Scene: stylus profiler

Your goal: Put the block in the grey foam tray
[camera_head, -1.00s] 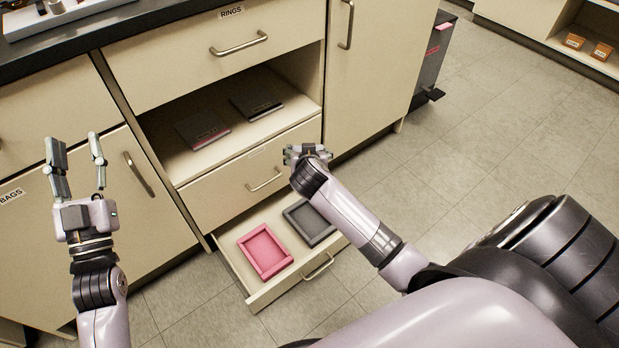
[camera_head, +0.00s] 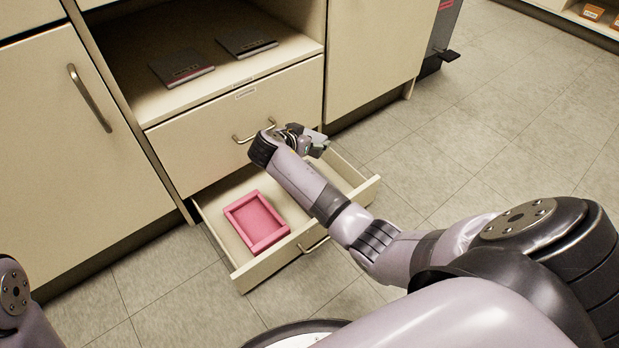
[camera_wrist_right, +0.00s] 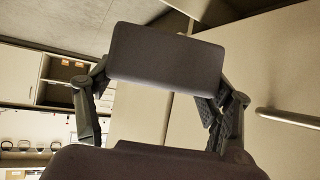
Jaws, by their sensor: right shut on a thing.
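My right gripper (camera_head: 308,141) is above the right back part of the open bottom drawer (camera_head: 272,273), in front of the closed drawer above it. In the right wrist view the gripper (camera_wrist_right: 165,82) is shut on a dark grey rectangular block (camera_wrist_right: 165,55), held between its two fingers. The block is hard to make out in the head view. The grey foam tray is hidden behind my right forearm in the head view. The pink tray (camera_head: 271,242) lies in the left part of the drawer and looks empty. My left gripper is out of view.
A closed drawer (camera_head: 200,150) with a bar handle (camera_head: 243,138) is directly above the open one. Two dark flat items, left (camera_head: 182,72) and right (camera_head: 246,42), lie on the open shelf. Bare tiled floor (camera_head: 470,130) is to the right.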

